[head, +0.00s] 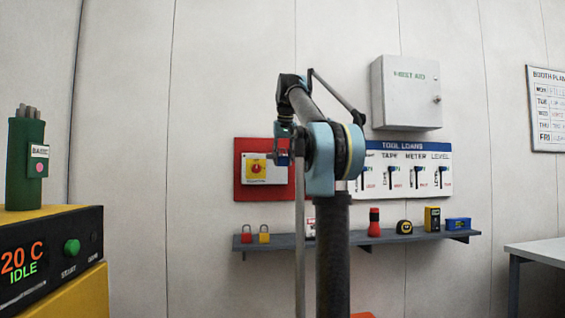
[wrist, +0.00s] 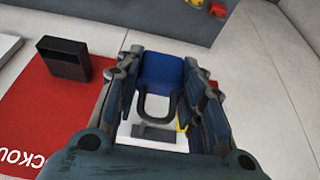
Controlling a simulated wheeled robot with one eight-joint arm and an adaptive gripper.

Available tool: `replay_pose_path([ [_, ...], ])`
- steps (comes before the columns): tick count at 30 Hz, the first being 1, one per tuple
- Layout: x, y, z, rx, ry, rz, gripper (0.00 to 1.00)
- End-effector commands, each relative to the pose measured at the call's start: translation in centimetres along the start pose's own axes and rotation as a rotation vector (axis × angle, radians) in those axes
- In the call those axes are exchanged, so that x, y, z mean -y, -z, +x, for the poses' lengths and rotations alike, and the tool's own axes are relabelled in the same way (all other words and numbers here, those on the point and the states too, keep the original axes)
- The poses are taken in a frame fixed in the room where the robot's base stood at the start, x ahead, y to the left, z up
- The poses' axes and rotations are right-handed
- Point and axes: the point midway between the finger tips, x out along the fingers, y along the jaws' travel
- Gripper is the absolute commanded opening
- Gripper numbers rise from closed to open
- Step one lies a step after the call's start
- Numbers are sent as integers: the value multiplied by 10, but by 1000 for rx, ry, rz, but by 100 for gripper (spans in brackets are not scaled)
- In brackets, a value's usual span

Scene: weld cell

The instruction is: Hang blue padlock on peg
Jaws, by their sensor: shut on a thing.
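The blue padlock (wrist: 162,70) is between the two fingers of my gripper (wrist: 165,100) in the wrist view. My gripper is shut on its body, and the dark shackle (wrist: 157,105) points toward the bottom of that picture. Just below the shackle is a dark bar (wrist: 155,132) on a white plate; I cannot tell whether it is the peg or whether the shackle touches it. In the head view my gripper (head: 284,150) is in front of the right part of the red lockout board (head: 243,188). The padlock cannot be made out clearly there.
A dark box (wrist: 64,60) stands out from the red board. A shelf (head: 390,238) below holds a red padlock (head: 246,238), a yellow padlock (head: 264,237) and several tools. The tool loans board (head: 408,147) and first aid cabinet (head: 405,95) are to the right.

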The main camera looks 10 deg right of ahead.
Motion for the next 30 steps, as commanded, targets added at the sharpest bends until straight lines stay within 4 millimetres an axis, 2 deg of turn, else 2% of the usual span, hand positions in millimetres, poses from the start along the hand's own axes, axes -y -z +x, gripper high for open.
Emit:
replay_pose_path([
  [30, -6, 43, 23, 0, -3, 7, 10],
])
